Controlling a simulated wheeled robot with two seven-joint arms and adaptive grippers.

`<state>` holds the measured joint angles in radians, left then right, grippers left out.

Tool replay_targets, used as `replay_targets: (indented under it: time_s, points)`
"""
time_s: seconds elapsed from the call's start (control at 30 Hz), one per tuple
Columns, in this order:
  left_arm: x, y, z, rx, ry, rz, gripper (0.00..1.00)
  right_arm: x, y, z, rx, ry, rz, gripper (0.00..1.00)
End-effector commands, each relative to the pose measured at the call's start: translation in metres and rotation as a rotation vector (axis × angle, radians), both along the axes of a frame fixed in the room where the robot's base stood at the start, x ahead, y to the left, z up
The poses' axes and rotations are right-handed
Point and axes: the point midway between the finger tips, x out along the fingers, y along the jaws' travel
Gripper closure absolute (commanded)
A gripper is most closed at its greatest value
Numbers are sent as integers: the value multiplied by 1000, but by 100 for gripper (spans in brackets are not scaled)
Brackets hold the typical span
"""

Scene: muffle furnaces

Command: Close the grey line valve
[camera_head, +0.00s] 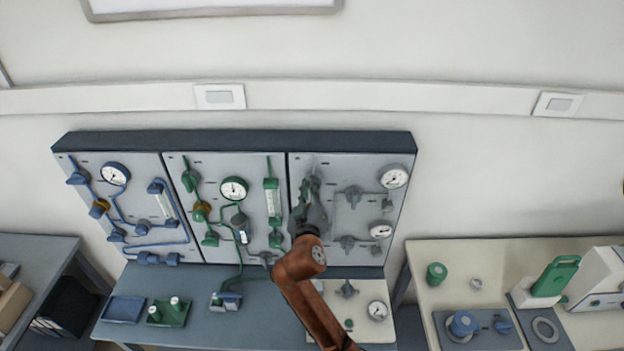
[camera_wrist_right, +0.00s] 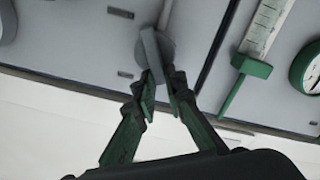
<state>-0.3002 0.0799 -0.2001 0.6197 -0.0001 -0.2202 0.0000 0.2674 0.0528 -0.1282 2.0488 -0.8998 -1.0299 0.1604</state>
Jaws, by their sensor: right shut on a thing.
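The grey line valve (camera_wrist_right: 152,55) shows in the right wrist view as a grey round body with a flat bar handle, on the grey panel section (camera_head: 366,225). My right gripper (camera_wrist_right: 161,92) has its two green fingers closed on the end of this handle, one on each side. In the head view, my right gripper (camera_head: 311,185) is at the upper left of the right panel section, and it and the arm hide the valve there. My left gripper is not in view.
Other grey valves (camera_head: 353,195) and dials (camera_head: 394,177) sit to the right on the same section. A green flow tube (camera_head: 272,197) stands close to the left, also in the right wrist view (camera_wrist_right: 260,40). Below are a blue-grey bench (camera_head: 180,285) and a right-hand table (camera_head: 420,256) with equipment.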

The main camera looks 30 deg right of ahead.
Motion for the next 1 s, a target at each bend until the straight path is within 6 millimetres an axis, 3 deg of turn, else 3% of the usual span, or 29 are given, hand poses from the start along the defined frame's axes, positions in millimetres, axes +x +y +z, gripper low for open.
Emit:
replay_targets:
  time_s: [0.5,1.0]
  points:
    - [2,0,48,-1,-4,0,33,5,8,-7,-421,260,2,100]
    - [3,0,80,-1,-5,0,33,7,11,-18,-768,471,1,100]
